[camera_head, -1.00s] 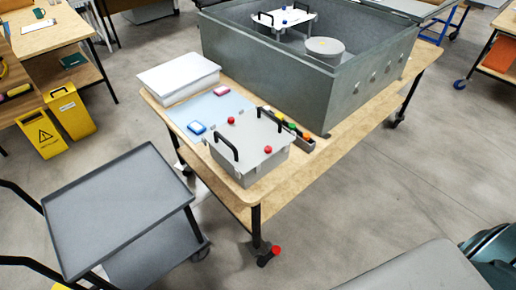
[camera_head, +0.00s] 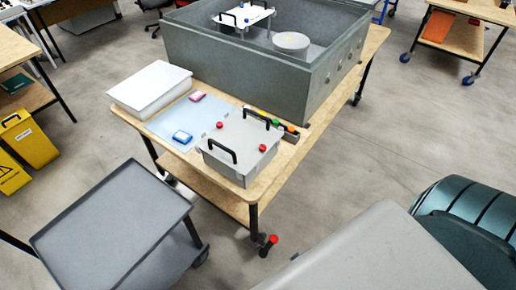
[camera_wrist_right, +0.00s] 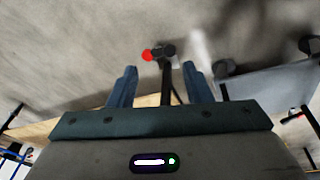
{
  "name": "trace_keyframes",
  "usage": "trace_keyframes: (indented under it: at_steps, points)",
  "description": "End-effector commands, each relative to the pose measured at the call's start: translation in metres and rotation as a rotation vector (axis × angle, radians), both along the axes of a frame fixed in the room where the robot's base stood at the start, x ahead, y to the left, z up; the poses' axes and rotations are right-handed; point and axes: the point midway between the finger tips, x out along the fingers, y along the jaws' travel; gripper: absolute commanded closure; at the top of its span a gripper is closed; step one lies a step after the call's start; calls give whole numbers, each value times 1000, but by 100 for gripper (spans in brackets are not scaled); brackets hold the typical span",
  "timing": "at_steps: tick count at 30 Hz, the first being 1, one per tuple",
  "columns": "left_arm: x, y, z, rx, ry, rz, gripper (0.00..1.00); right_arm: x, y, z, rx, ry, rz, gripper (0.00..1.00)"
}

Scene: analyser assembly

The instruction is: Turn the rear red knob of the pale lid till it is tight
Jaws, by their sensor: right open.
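The pale lid (camera_head: 240,136) sits on a grey box near the table's front corner, with two black handles on it. One red knob (camera_head: 220,125) is at its far left edge and another red knob (camera_head: 263,148) is at its right side. My right gripper (camera_wrist_right: 158,82) is open and empty in the right wrist view, with its two blue fingers apart and floor and a table leg beyond them. It is away from the lid. My left gripper is not in view.
A blue mat (camera_head: 170,118) with a blue-and-white block (camera_head: 182,137) and a pink block (camera_head: 197,97) lies beside the box. A white box (camera_head: 150,86) and a large grey tank (camera_head: 235,72) stand behind. A grey cart (camera_head: 112,222) is at front left.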

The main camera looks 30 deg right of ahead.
Motion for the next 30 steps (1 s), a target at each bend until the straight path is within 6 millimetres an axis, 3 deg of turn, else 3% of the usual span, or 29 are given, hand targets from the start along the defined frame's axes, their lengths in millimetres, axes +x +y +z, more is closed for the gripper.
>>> trace_keyframes:
  at_steps: [1,3,15,18,23,30]
  points:
    - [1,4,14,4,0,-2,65,12,2,40,-1,-19,4,55]
    - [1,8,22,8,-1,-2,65,24,5,81,-1,-29,7,55]
    - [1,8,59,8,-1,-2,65,74,14,274,-1,-54,34,55]
    - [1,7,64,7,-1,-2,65,93,12,303,1,-39,43,55]
    - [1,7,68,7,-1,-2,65,127,6,325,2,-4,56,55]
    - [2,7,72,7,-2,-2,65,201,-12,351,9,65,65,55]
